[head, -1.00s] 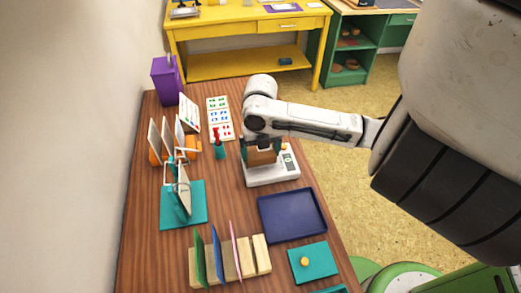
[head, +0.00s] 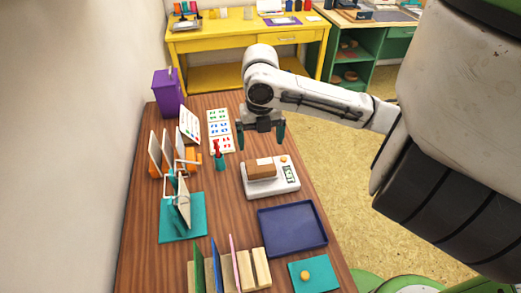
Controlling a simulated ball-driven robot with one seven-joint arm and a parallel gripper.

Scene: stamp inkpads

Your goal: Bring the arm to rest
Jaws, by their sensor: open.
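My gripper (head: 262,140) hangs above the far part of the wooden table, in the middle of the head view. Its two teal fingers are apart with nothing between them. Below and nearer stands a white scale (head: 284,186) with a small display. A brown block (head: 260,169) rests on the scale, clear of my fingers. My arm reaches in from the right side of the view.
A navy tray (head: 293,250) and a teal pad (head: 316,276) lie in front of the scale. Left are a red-handled stamp (head: 217,150), upright cards in racks (head: 158,152) and a teal stand (head: 196,230). A purple bin (head: 167,93) and yellow desk (head: 240,45) are behind.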

